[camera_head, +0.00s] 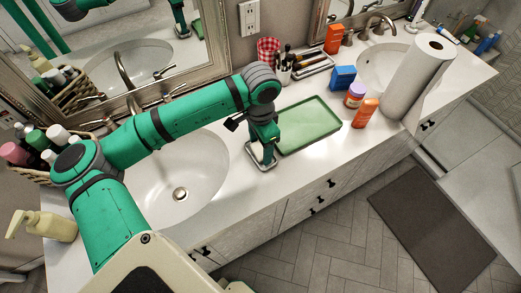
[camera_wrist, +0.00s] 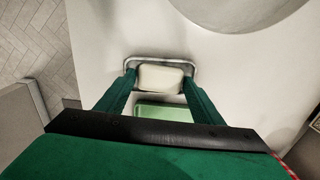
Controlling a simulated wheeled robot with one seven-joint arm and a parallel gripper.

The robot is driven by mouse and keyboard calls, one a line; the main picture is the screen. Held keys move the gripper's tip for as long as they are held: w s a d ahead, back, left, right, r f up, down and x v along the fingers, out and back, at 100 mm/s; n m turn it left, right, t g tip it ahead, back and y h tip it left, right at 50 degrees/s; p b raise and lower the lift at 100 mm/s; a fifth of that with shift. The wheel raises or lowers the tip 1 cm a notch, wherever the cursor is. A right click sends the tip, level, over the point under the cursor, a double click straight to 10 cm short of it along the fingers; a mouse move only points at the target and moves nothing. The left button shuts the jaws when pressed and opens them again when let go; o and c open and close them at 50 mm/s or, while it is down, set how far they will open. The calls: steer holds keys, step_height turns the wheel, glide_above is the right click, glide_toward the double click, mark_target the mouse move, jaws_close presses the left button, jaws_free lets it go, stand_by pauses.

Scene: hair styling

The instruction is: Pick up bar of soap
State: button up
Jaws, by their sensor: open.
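The bar of soap (camera_wrist: 161,78) is a pale, off-white rounded block. In the wrist view it lies in a metal-rimmed soap dish (camera_wrist: 133,62), between my gripper's two green fingers. My gripper (camera_wrist: 160,84) is open, with one finger on each side of the soap. I cannot tell whether either finger touches it. In the head view my gripper (camera_head: 263,158) points down over the soap dish (camera_head: 268,166) near the counter's front edge. There the soap is mostly hidden by the gripper.
A green tray (camera_head: 309,125) lies right beside the dish. A sink (camera_head: 205,185) is to the left. An orange bottle (camera_head: 365,113), a jar (camera_head: 354,96), a blue box (camera_head: 342,78) and a paper towel roll (camera_head: 418,75) stand to the right. A mirror (camera_head: 140,45) is behind.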

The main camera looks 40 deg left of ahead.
steer(key=shift+f, duration=0.25)
steer(key=c, duration=0.7)
steer(key=shift+r, duration=0.1)
